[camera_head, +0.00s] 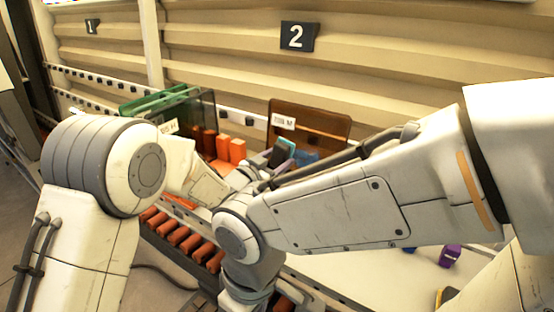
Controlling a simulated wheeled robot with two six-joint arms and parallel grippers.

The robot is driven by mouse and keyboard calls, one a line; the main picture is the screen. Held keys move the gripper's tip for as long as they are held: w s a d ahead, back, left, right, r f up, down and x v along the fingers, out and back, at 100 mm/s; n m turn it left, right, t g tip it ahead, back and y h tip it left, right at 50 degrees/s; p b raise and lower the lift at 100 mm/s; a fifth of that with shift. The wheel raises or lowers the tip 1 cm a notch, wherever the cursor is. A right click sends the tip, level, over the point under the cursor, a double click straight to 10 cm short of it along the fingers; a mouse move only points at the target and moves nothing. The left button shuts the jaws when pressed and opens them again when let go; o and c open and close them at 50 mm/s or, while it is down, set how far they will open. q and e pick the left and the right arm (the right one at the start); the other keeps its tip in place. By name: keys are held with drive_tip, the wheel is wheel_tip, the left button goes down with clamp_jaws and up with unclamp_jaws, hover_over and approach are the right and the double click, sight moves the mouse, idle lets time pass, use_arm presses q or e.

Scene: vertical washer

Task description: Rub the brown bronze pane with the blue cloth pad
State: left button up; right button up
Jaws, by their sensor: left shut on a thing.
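The brown bronze pane (331,124) stands upright at the back centre, with a white label at its upper left. A small dark pad with a teal-blue face (285,147), seemingly the blue cloth pad, is just in front of the pane's lower left part. My left gripper (268,160) is shut on it, though the fingers are small and partly hidden by my right arm. I cannot tell whether the pad touches the pane. My right arm crosses the front from the right, and its gripper is not in view.
A dark clear pane (204,112) with a green panel (150,103) stands to the left. Orange blocks (230,148) stand between the panes. A blue item (305,158) sits below the bronze pane. Orange rollers (180,236) line the front. A purple object (450,255) lies on the pale surface at right.

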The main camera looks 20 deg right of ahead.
sight(310, 159)
use_arm(q)
drive_tip(key=shift+x, duration=0.95)
drive_tip(key=s+d+b, duration=0.2)
drive_tip(key=s, duration=0.1)
drive_tip(key=shift+b, duration=0.4)
drive_tip(key=shift+s+d+b, duration=0.8)
drive_tip(key=shift+s+d, duration=0.05)
drive_tip(key=shift+s+d+b, duration=0.35)
drive_tip(key=shift+s+d, duration=0.05)
drive_tip(key=shift+s, duration=0.1)
drive_tip(key=shift+s+d+b, duration=1.05)
drive_tip(key=shift+s+b, duration=0.1)
drive_tip(key=shift+s, duration=0.2)
